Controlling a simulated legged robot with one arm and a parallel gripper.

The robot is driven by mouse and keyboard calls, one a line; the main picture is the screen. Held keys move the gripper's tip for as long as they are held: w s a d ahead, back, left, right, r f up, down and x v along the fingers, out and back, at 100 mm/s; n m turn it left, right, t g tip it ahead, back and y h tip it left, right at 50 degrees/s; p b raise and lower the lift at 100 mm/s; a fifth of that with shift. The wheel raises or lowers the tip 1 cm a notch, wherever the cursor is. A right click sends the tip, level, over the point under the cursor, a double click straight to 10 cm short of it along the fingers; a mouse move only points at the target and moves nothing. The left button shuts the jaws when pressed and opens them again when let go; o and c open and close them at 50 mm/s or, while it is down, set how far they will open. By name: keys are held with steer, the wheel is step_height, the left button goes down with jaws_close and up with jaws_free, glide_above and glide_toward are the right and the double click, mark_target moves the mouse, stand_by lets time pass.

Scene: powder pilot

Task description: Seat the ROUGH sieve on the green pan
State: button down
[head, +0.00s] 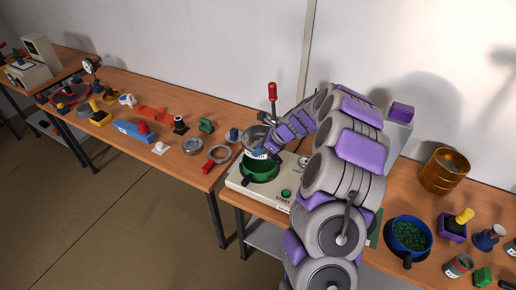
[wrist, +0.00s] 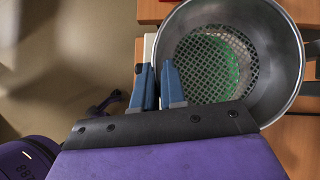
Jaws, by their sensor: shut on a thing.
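The sieve is a grey metal ring (head: 256,136) with a coarse mesh floor (wrist: 212,70); a white label faces the front, its text too small to read. My gripper (head: 268,147) is shut on the sieve's wall, its two blue fingers (wrist: 157,80) at the wall's left side in the wrist view. The green pan (head: 261,170) sits on the white machine, below the sieve. Green shows through the mesh in the wrist view, roughly under its middle. The sieve appears raised above the pan; the exact gap is hard to tell.
The white machine (head: 249,189) has a green button (head: 286,193) and an upright red lever (head: 272,92) behind. A red-handled ring (head: 220,154) lies just left. A blue pot (head: 408,254) of green granules and a brass sieve stack (head: 443,172) stand right of my arm.

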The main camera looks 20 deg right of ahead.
mark_target(260, 159)
steer(key=shift+a+f+b, duration=0.1)
steer(key=shift+f+b, duration=0.4)
steer(key=shift+f, duration=2.35)
steer(key=shift+r+p, duration=0.15)
steer(key=shift+p, duration=0.45)
steer(key=shift+f, duration=1.15)
steer(key=c, duration=0.6)
jaws_free()
steer(key=shift+s, duration=0.1)
steer(key=shift+o, duration=0.2)
steer(key=shift+r, duration=0.15)
step_height(260, 159, up, 14)
steer(key=p, duration=1.3)
steer(key=s+a+p, duration=0.1)
steer(key=s+a, duration=0.8)
steer(key=a, duration=0.3)
steer(key=shift+s+a, duration=0.35)
steer(key=shift+s, duration=0.05)
